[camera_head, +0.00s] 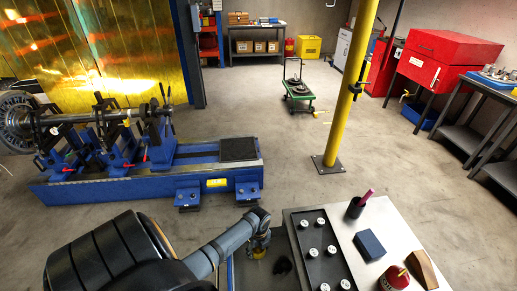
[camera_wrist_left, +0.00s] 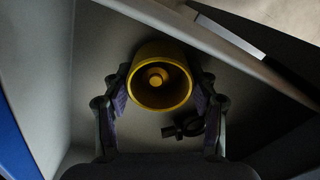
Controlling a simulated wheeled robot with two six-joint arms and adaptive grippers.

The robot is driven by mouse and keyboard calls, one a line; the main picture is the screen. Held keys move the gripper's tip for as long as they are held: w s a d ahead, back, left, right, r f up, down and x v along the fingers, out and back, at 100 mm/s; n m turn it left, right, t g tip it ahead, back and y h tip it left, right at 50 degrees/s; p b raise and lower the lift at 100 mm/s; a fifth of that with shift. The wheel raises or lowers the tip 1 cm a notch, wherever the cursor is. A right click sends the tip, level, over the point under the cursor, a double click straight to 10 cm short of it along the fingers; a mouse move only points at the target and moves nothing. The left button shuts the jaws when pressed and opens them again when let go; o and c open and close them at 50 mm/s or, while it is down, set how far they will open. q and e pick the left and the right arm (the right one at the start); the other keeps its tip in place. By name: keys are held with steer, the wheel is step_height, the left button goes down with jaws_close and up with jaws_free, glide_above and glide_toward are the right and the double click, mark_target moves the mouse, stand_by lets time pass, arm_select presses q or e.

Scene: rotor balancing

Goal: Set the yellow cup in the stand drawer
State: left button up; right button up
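The yellow cup (camera_wrist_left: 160,103) shows in the left wrist view with its round mouth toward the camera and a small yellow knob inside. My right gripper is out of view.
A small black object (camera_wrist_left: 188,127) lies in the drawer close to the cup. The stand top beside it holds a black tray (camera_head: 312,262) with several weights, a dark cup (camera_head: 354,208), a blue box (camera_head: 369,245) and a red container (camera_head: 394,279). The blue balancing machine (camera_head: 150,185) stands beyond.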

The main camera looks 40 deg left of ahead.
arm_select(q)
steer(key=o, duration=0.3)
step_height(320, 180, up, 12)
steer(key=shift+r+p, duration=0.2)
steer(key=shift+p, duration=0.2)
stand_by(0.5)
